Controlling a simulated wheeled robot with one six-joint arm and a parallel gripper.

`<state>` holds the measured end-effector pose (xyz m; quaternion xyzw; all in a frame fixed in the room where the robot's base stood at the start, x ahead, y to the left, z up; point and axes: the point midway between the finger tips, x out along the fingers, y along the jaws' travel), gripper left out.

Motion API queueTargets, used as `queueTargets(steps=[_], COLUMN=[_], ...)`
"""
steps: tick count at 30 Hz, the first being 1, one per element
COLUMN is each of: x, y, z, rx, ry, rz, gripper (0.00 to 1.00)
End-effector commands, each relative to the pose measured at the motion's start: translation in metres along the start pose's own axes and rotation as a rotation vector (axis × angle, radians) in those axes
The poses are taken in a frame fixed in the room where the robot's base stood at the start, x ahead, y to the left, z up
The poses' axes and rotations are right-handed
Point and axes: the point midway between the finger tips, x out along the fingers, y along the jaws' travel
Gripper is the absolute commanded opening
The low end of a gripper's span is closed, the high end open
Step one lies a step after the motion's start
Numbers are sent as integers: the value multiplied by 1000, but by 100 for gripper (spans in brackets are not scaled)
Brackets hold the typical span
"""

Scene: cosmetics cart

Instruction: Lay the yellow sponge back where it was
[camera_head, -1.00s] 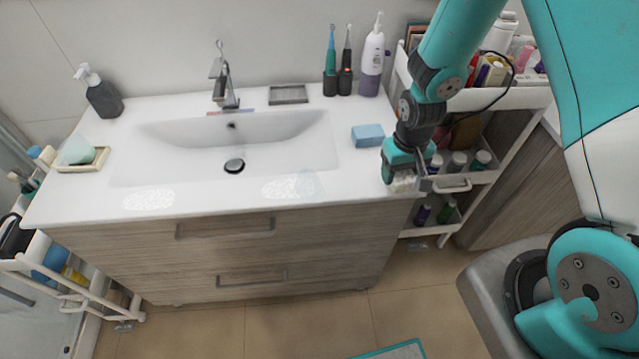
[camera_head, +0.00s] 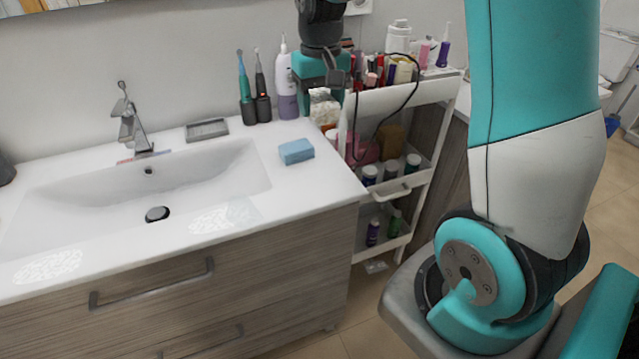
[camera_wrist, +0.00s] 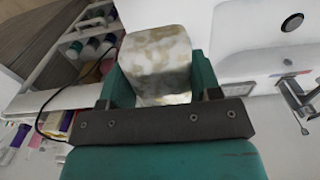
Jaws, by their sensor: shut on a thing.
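My gripper (camera_head: 322,88) is shut on a whitish block (camera_head: 323,108) with yellowish-tan patches. The block also fills the space between the fingers in the wrist view (camera_wrist: 157,62). I see no plain yellow sponge; I cannot tell whether this block is the sponge named. In the head view, the block appears at the left end of the cart's top tray (camera_head: 415,95), near the counter's back right corner. Its height above them is unclear. A tan-brown block (camera_head: 391,141) lies on the cart's middle shelf.
A blue sponge (camera_head: 296,151) lies on the white sink counter (camera_head: 330,182). Electric toothbrushes (camera_head: 262,100) and a white-and-purple bottle (camera_head: 285,85) stand close to my gripper's left. Several bottles crowd the cart's top tray. The counter right of the blue sponge is clear.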

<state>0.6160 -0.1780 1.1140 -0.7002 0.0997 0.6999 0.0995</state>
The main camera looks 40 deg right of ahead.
Motion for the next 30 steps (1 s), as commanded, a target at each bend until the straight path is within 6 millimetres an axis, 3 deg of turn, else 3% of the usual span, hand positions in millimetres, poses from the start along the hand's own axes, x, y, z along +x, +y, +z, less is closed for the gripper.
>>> queueTargets(steps=[12,25,30], x=[114,168,176], y=[-1,-1,-1], z=[1,1,0], rx=[-3,-3,-3], ry=[-8,-5,0], rz=[1,0,0], gripper=[39,39,39])
